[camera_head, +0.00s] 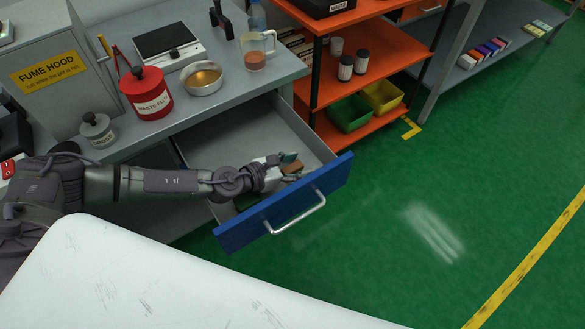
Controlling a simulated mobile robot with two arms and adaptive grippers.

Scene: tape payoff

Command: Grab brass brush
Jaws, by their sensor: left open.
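A blue-fronted drawer (240,229) stands pulled out from the grey bench. My left gripper (284,164) is inside the drawer, near its front right side, and is open. A small brown piece (293,168) shows right at its fingertips; it may be the brass brush, but it is too small to tell. A dark teal piece shows just above it, and I cannot tell whether it is a finger pad or an object. My left forearm and wrist hide the drawer's left front part. My right gripper is out of view.
An orange shelf (340,20) stands close right of the drawer. The green floor at right is clear.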

